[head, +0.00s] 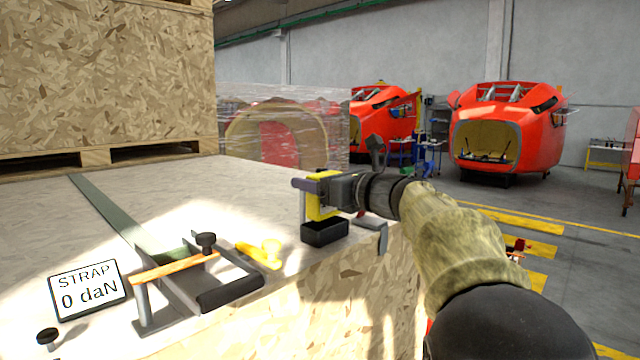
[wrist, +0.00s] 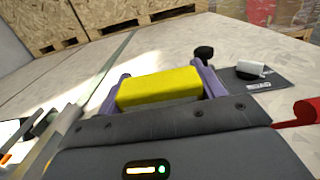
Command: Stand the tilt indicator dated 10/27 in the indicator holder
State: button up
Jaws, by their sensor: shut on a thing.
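My gripper (head: 308,188) is shut on a yellow tilt indicator (head: 325,208), which stands about upright between the purple fingers. In the wrist view the yellow block (wrist: 158,90) fills the gap between the fingertips (wrist: 160,82). No date can be read on it. The black indicator holder (head: 325,233) sits on the crate top near its front edge, directly below the held indicator. The indicator's lower end is at or just above the holder's rim; I cannot tell whether it is inside. A second yellow piece (head: 262,254) lies on the crate top, left of the holder.
A strap (head: 105,212) with a ratchet and black handle (head: 230,292) lies left of the yellow piece. A "STRAP 0 daN" sign (head: 88,288) stands beside it. A grey plate (head: 371,228) is right of the holder. A tall wooden crate (head: 110,75) blocks the back left.

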jog(key=shift+w+f+b, duration=0.15)
jog(key=shift+f+b, duration=1.75)
jog(key=shift+f, duration=0.05)
jog(key=shift+s+f, duration=0.15)
jog(key=shift+s, duration=0.15)
jog(key=o, duration=1)
jog(key=shift+o, duration=0.2)
jog(key=b+v, duration=0.7)
jog(key=v, duration=1)
jog(key=shift+d, duration=0.25)
